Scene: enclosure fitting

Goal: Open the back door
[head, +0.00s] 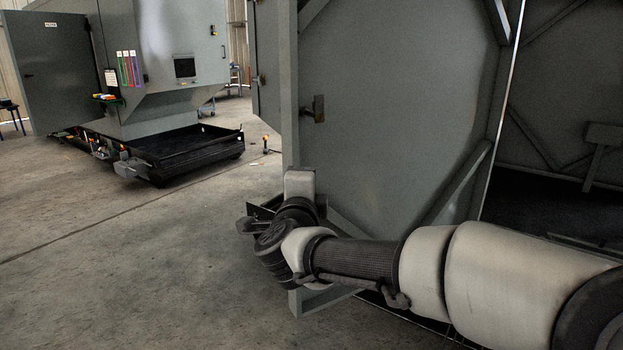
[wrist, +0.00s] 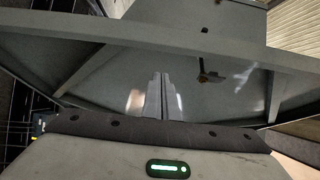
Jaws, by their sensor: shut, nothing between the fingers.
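A grey door panel (head: 400,110) with a raised frame and diagonal braces fills the middle of the head view. It stands at an angle to the dark enclosure interior, which shows to its right. A small latch or handle (head: 318,108) sits near its left edge; a similar fitting (wrist: 208,73) shows in the wrist view. My arm reaches across the door's lower part to its left edge. In the wrist view my gripper (wrist: 162,78) is shut and empty, pointing at the panel (wrist: 110,75) below a frame bar (wrist: 150,35). Contact cannot be told.
The enclosure interior (head: 560,120) is dark, with braced walls. Another grey machine (head: 165,60) with an open door (head: 50,70) and a low black base (head: 190,150) stands at the back left. The concrete floor (head: 130,240) at left is clear.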

